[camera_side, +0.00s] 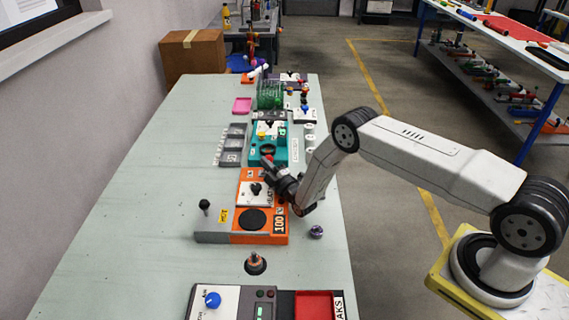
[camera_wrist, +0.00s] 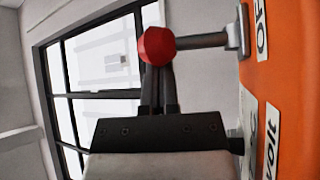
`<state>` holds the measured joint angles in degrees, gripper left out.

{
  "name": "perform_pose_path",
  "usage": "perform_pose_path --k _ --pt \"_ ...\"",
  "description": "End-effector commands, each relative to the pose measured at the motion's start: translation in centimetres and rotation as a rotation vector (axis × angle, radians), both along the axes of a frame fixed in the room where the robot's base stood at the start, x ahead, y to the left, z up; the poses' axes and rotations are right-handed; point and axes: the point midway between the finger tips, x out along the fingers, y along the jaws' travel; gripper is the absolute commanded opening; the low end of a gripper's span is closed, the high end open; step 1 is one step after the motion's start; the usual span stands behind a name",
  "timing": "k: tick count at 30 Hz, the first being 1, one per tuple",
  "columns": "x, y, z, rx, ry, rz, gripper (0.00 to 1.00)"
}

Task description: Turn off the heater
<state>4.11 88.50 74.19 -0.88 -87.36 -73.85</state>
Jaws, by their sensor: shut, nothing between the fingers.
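The orange heater unit (camera_side: 246,220) sits on the bench, with a black round plate and a "100" label on it. In the wrist view its orange face (camera_wrist: 292,90) fills the right side, with white labels partly cut off; one begins "OF". A lever with a red ball knob (camera_wrist: 157,45) on a metal shaft sticks out sideways from that face. My gripper (camera_side: 268,168) is low over the far end of the unit. In the wrist view my gripper (camera_wrist: 159,88) is shut and empty, its fingertips right at the red ball. I cannot tell whether they touch it.
A teal unit (camera_side: 256,152) stands just beyond the heater. A panel with a blue knob (camera_side: 212,300) and a red tray (camera_side: 315,305) are at the near end. The bench's left side (camera_side: 130,200) is clear.

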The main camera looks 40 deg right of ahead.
Motion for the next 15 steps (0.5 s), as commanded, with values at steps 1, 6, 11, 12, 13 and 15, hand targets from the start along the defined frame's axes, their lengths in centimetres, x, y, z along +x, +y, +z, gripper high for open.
perform_pose_path --k 1,6,11,12,13,15 --pt "-0.09 -0.17 0.04 -0.003 0.002 -0.001 0.0" --pt "-0.35 -0.37 -0.04 -0.004 0.004 0.001 0.0" --pt "-0.43 -0.45 -0.06 -0.005 0.004 0.001 0.0" --pt "-0.45 -0.45 -0.06 -0.005 0.004 0.001 0.0" --pt "-0.45 -0.45 -0.06 -0.005 0.004 0.001 0.0" --pt "-0.45 -0.45 -0.06 -0.006 0.004 0.0 0.0"
